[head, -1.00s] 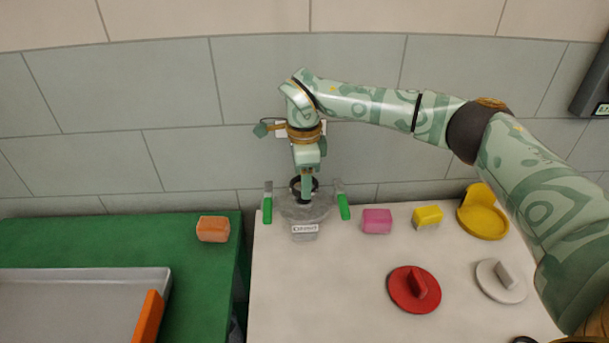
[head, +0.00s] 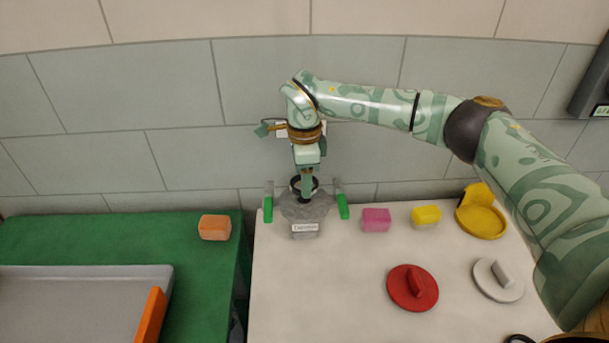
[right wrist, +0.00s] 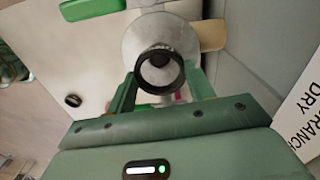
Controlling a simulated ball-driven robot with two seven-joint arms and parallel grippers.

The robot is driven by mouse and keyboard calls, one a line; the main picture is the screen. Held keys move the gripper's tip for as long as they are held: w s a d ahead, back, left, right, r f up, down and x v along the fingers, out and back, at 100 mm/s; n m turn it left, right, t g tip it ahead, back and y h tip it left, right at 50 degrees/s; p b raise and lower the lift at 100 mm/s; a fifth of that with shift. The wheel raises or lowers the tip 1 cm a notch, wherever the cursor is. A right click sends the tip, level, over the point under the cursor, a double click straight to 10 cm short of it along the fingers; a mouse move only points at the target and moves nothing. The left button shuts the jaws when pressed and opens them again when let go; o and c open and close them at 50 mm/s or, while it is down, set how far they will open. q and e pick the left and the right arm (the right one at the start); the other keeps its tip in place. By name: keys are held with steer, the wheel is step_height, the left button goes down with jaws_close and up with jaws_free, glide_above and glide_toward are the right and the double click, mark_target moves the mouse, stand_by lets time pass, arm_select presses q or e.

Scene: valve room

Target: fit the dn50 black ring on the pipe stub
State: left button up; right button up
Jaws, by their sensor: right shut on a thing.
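My right gripper (head: 306,188) is shut on a black ring (head: 296,184), at the grey pipe fitting (head: 305,211) by the back wall. In the right wrist view, the black ring (right wrist: 160,71) sits between the fingers, with its opening facing the camera. The fitting's round grey flange (right wrist: 132,42) shows behind it, and a dark round opening shows through the ring's upper part, off its centre. I cannot tell whether the ring touches the stub or is held just above it. My left gripper is not in view.
Green handles (head: 343,207) flank the fitting. Pink (head: 376,219) and yellow (head: 426,215) blocks, a yellow holder (head: 482,222), and red (head: 411,288) and white (head: 499,281) discs stand to the right. A green table (head: 200,270) with a grey tray (head: 80,300) is on the left.

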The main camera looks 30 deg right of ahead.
steer(key=shift+f, duration=0.1)
stand_by(0.3)
steer(key=shift+f, duration=0.85)
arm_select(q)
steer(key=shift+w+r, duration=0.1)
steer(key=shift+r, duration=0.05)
arm_select(e)
steer(key=shift+f, duration=0.2)
arm_select(q)
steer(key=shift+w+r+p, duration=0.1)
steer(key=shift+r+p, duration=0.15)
steer(key=shift+p, duration=0.2)
arm_select(e)
steer(key=shift+f, duration=0.8)
stand_by(1.0)
steer(key=o, duration=1.4)
steer(key=shift+o, duration=0.2)
arm_select(q)
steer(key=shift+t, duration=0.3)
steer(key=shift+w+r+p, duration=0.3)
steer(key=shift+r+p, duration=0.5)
steer(key=shift+p, duration=0.05)
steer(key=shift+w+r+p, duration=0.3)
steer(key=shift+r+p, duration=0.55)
steer(key=shift+p, duration=0.05)
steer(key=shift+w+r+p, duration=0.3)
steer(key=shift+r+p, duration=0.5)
steer(key=shift+p, duration=0.05)
arm_select(e)
steer(key=shift+r, duration=3.5)
